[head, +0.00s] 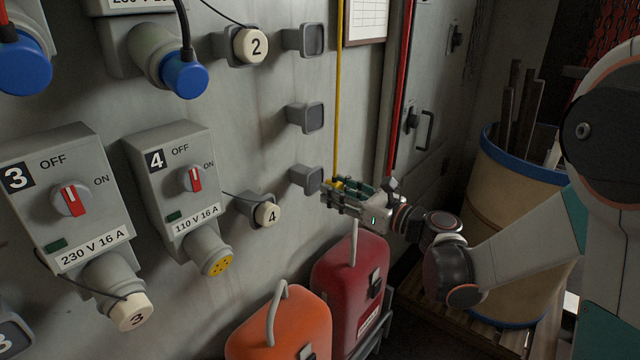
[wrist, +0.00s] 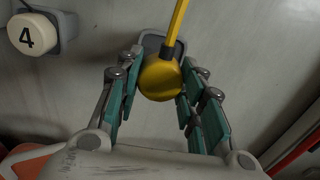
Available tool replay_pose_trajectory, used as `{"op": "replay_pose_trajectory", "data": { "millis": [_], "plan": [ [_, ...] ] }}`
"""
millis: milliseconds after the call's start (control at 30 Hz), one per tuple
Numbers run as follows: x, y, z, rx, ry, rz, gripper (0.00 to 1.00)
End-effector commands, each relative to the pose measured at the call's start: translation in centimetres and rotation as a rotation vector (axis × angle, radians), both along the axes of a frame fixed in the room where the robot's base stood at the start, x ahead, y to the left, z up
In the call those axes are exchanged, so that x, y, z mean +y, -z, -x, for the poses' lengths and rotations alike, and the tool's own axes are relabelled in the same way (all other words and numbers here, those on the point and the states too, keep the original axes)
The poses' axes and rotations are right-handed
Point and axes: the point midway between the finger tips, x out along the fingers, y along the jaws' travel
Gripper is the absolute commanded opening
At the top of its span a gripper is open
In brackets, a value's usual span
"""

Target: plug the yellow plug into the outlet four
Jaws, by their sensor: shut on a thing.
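The yellow plug (wrist: 160,78) sits between my gripper's fingers in the wrist view, with its yellow cable (head: 338,90) running up along the wall. In the head view only a bit of yellow (head: 340,184) shows. My gripper (head: 332,197) is shut on the plug, close to the lowest grey wall holder (head: 307,179); I cannot tell if the plug touches it. Outlet four (head: 175,190), a grey "110 V 16 A" box, is to the left. Its round yellow socket (head: 217,262) is uncovered and faces down and outward. Its red switch handle (head: 195,179) stands roughly upright.
Outlet four's cap (head: 267,214) rests on a wall peg between the socket and my gripper. Outlet three (head: 65,200) is at the left. An orange can (head: 280,330) and a red can (head: 347,280) stand below. A red cable (head: 403,90) hangs at the right.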

Motion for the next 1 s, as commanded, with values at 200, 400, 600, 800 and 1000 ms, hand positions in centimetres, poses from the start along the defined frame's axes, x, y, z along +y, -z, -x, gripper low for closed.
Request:
{"op": "replay_pose_trajectory", "data": {
  "millis": [200, 400, 600, 800, 1000],
  "plan": [
    [-0.7, 0.0, 0.5, 0.000, 0.001, 0.000, 0.00],
    [-1.2, 0.0, 0.9, 0.000, 0.000, 0.000, 0.00],
    [-1.7, 0.0, 1.3, 0.000, 0.001, 0.000, 0.00],
    [-1.8, 0.0, 1.4, 0.000, 0.000, 0.000, 0.00],
    [-1.6, 0.0, 1.3, 0.000, -0.004, -0.002, 0.00]
  ]
}}
